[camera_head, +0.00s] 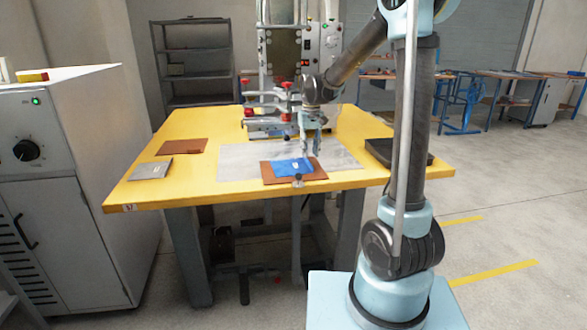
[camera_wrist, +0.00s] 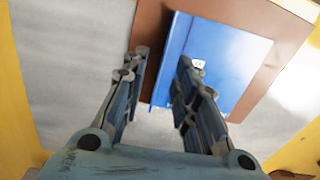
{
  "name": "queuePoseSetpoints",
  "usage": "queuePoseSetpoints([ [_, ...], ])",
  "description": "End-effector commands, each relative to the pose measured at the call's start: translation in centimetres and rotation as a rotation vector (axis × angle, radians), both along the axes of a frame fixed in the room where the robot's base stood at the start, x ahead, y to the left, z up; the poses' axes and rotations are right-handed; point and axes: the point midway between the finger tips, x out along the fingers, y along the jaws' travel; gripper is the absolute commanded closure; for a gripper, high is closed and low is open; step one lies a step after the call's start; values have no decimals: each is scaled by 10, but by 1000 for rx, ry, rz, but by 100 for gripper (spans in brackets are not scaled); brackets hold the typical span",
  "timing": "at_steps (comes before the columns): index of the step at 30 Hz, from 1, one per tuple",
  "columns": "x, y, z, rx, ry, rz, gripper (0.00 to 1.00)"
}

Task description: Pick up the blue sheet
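The blue sheet (camera_head: 284,167) lies on a brown board (camera_head: 316,174) near the front edge of the yellow table, and it also shows in the wrist view (camera_wrist: 222,62). It has a small white mark on it. My gripper (camera_head: 312,153) points down just above and beside the sheet. In the wrist view my gripper (camera_wrist: 166,58) is open, with a clear gap between its fingers. The sheet's left edge shows in that gap, and the right finger overlaps the sheet. I cannot tell whether the fingers touch it.
The yellow table (camera_head: 230,119) carries a grey mat (camera_head: 235,160), a brown sheet (camera_head: 183,146) and a grey sheet (camera_head: 151,169) at left. A black item (camera_head: 383,151) lies at right. A welding machine (camera_head: 282,60) stands behind. A grey cabinet (camera_head: 60,180) stands left of the table.

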Motion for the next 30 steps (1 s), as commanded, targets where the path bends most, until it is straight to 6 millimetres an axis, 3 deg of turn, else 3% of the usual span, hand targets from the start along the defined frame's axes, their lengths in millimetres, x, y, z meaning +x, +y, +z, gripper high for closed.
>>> queuePoseSetpoints([
  [9,-2,4,-38,0,0,0,73],
  [19,-2,3,-43,0,0,0,73],
  [23,-2,3,-43,0,0,0,100],
  [30,-2,3,-43,0,0,0,100],
])
